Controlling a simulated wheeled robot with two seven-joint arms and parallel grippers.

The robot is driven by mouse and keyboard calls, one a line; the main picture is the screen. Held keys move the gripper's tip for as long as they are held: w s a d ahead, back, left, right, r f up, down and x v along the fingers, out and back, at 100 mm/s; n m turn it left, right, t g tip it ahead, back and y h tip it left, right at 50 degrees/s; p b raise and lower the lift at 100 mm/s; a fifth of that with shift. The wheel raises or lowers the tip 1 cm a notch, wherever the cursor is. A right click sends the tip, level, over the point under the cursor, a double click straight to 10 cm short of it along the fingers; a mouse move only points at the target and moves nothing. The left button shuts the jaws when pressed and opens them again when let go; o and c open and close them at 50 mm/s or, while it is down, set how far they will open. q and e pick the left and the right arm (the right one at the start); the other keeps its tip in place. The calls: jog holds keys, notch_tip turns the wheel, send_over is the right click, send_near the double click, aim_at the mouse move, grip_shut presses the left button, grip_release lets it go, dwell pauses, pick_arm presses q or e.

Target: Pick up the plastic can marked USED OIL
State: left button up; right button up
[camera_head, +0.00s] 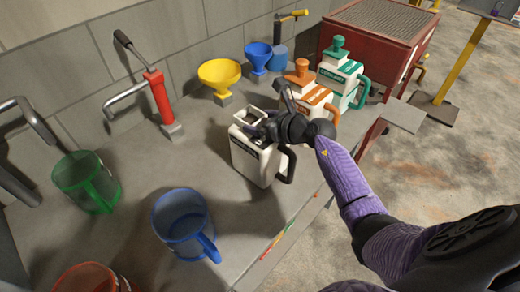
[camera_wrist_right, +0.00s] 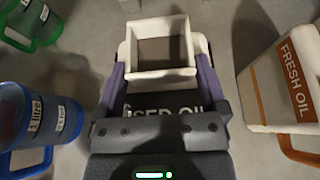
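The USED OIL can (camera_head: 257,163) is white with a dark label and a dark handle, upright on the grey bench in the head view. In the right wrist view its square open neck (camera_wrist_right: 163,50) and part of its "USED OIL" lettering show between my fingers. My right gripper (camera_head: 265,120) is over the can's top. In the wrist view its two fingers (camera_wrist_right: 162,85) stand apart, one on each side of the neck, with a slight gap seeming to show. The gripper hides part of the can's top. My left gripper is not in view.
An orange-capped FRESH OIL can (camera_head: 312,101) and a green-capped can (camera_head: 340,75) stand behind to the right. A blue jug (camera_head: 180,222), green jug (camera_head: 88,180) and red jug (camera_head: 85,278) stand left. Yellow (camera_head: 219,73) and blue (camera_head: 258,55) funnels are behind.

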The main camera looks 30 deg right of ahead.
grip_shut()
jog(key=shift+r, duration=0.1)
